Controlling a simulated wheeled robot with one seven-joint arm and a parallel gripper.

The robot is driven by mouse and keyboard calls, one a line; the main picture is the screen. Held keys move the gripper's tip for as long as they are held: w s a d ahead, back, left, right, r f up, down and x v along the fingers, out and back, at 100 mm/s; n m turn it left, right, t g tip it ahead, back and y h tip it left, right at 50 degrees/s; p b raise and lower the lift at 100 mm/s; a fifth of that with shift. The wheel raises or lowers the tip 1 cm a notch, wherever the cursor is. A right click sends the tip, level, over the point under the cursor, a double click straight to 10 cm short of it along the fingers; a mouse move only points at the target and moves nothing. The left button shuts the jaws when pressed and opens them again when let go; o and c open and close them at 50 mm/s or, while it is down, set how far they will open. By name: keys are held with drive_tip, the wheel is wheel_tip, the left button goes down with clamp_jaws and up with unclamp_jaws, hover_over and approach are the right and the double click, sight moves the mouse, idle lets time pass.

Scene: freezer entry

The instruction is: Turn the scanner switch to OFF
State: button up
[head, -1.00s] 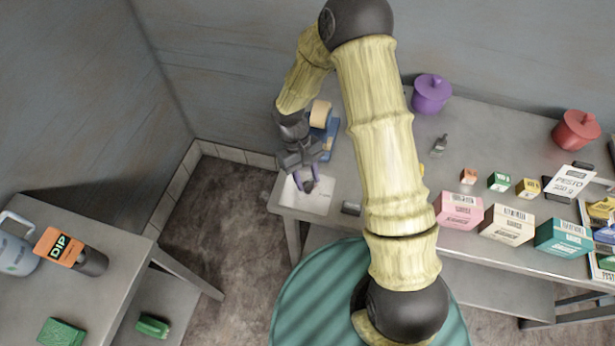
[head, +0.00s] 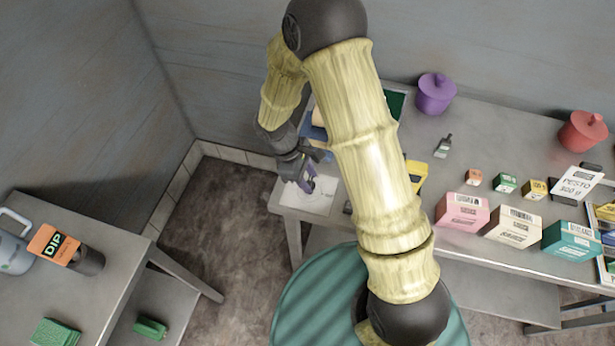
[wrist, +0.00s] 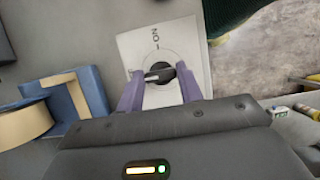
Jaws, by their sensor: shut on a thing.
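The switch is a white plate (head: 322,204) at the left end of the steel table, below my gripper (head: 306,186). In the wrist view the plate (wrist: 134,46) carries a round black knob (wrist: 160,70) with a bar-shaped handle. The letters ON and a short mark show on the plate above the knob, turned sideways; no OFF label is visible. My gripper's purple fingers (wrist: 160,84) stand on both sides of the knob and are shut on it. In the head view the fingers hide the knob.
A blue tape dispenser with a tan roll (wrist: 68,100) stands close beside the gripper. A yellow device (head: 416,174), a small dark bottle (head: 443,146), a purple pot (head: 436,94) and several boxes (head: 514,226) lie farther right. Floor is open left of the table.

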drive_tip(key=shift+w+a, duration=0.1)
idle(0.3)
drive_tip(key=o, duration=1)
drive_tip(key=b+v, duration=0.2)
drive_tip(key=v, duration=1.5)
drive_tip(key=shift+a+r, duration=0.1)
drive_tip(key=shift+r, duration=0.1)
drive_tip(key=s+d+m+t+y, duration=0.1)
drive_tip(key=s+d+m, duration=0.2)
drive_tip(key=d, duration=0.3)
drive_tip(key=s+d+f+m+t+y, duration=0.1)
drive_tip(key=s+d+m, duration=0.2)
drive_tip(key=d+m, duration=0.3)
drive_tip(key=s+d+m+t+y, duration=0.2)
drive_tip(key=s+d+m, duration=0.1)
drive_tip(key=d+m, duration=0.2)
drive_tip(key=shift+s+d+f, duration=0.15)
drive_tip(key=shift+s+d, duration=0.05)
drive_tip(key=shift+d, duration=0.5)
